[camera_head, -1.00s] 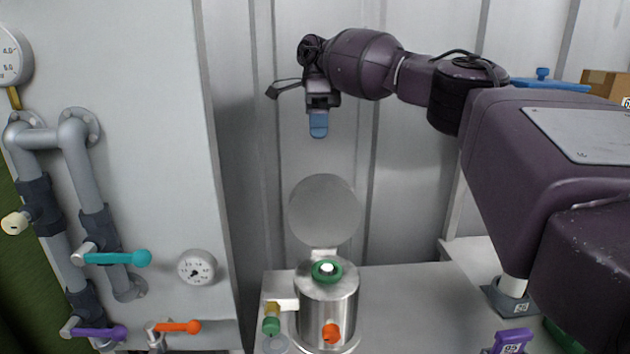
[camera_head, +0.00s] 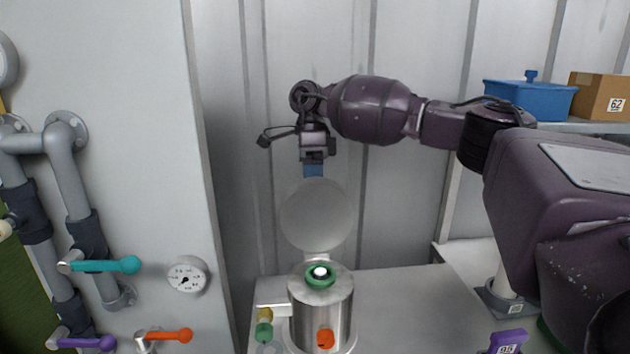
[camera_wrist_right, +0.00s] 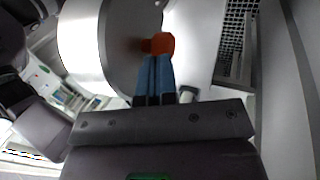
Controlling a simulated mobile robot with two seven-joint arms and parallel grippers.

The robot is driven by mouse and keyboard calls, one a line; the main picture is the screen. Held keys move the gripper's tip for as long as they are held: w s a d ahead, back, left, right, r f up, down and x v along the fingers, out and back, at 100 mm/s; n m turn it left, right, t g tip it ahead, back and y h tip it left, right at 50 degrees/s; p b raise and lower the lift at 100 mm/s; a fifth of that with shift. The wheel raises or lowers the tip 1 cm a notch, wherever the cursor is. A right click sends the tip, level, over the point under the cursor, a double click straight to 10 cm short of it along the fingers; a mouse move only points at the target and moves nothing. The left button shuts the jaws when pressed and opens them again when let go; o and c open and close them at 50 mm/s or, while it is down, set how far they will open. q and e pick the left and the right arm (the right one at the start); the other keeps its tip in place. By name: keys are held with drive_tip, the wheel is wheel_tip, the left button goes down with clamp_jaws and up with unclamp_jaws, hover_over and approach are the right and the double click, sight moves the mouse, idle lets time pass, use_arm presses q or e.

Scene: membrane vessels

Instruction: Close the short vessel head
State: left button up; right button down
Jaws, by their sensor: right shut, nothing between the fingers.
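The short vessel (camera_head: 321,311) is a metal cylinder on the bench, with a green ring and white knob on top and an orange part on its front. Its round grey head (camera_head: 316,214) stands open, upright on a hinge at the vessel's back. My right gripper (camera_head: 313,171) is shut and empty, its blue fingers pointing down at the head's top edge. The head hides the fingertips' lower end in the head view. In the right wrist view, the shut blue fingers (camera_wrist_right: 155,62) reach towards the grey disc and an orange part (camera_wrist_right: 158,43). Contact cannot be told. My left gripper is not in view.
A wall panel with pipes, coloured valve handles (camera_head: 105,266) and a gauge (camera_head: 187,277) stands left. A blue box (camera_head: 530,100) and a cardboard box (camera_head: 598,96) sit on a shelf at right. The bench (camera_head: 410,300) right of the vessel is mostly clear.

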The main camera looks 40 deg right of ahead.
drive_tip(key=shift+s+a+r, duration=0.1)
drive_tip(key=shift+s+a, duration=0.25)
drive_tip(key=shift+s, duration=0.25)
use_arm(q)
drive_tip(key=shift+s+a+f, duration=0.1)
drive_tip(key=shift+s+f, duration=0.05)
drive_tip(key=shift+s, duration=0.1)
use_arm(e)
drive_tip(key=shift+s+a, duration=0.1)
drive_tip(key=shift+s, duration=0.05)
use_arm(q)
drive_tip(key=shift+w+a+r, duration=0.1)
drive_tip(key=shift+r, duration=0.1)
use_arm(e)
drive_tip(key=shift+s+a+r+t+p, duration=0.1)
drive_tip(key=shift+s+r+t+p, duration=0.15)
drive_tip(key=shift+p, duration=0.25)
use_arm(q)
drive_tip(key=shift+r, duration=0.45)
use_arm(e)
drive_tip(key=shift+t+h, duration=0.35)
drive_tip(key=shift+h, duration=0.05)
